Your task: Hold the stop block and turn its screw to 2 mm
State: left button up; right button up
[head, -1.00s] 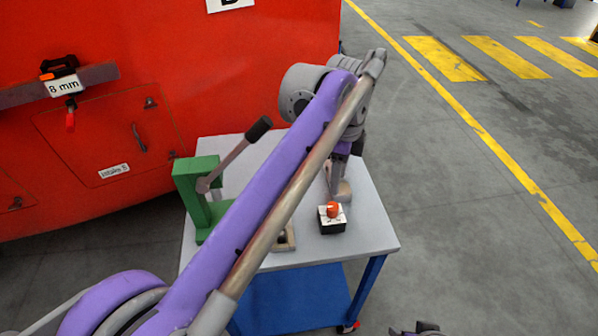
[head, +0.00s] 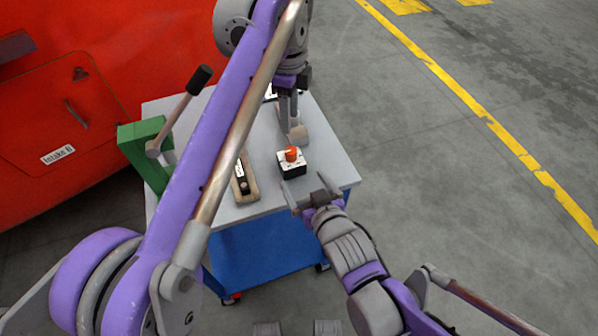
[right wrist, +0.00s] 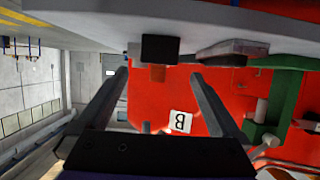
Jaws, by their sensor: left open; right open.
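The stop block (head: 291,170), black with a white top, stands on the grey table. Its orange screw knob (head: 291,154) points up. My left gripper (head: 293,118) is open, pointing down just behind the block and apart from it; its tips are partly hard to make out beside a beige rounded thing (head: 299,135). My right gripper (head: 307,190) is open at the table's front edge, just in front of the block, fingers spread toward it. In the right wrist view the picture is upside down; the block (right wrist: 160,48) and knob (right wrist: 157,74) appear beyond the open fingers (right wrist: 160,78).
A green press (head: 143,135) with a black-handled lever stands at the table's left. The grey table (head: 240,213) is above a blue shelf (head: 265,250).

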aim_at(291, 150)
jog(key=x, duration=1)
jog(key=shift+w+f, duration=0.1)
pick_arm(q)
jog(key=shift+o, duration=0.2)
pick_arm(e)
grip_shut()
pick_arm(q)
jog(key=shift+o, duration=1.1)
jog(key=shift+r, duration=0.1)
jog(key=shift+r+n, duration=0.5)
jog(key=shift+n, duration=0.5)
notch_tip(291, 150, down, 12)
jog(key=shift+r, duration=0.1)
grip_shut()
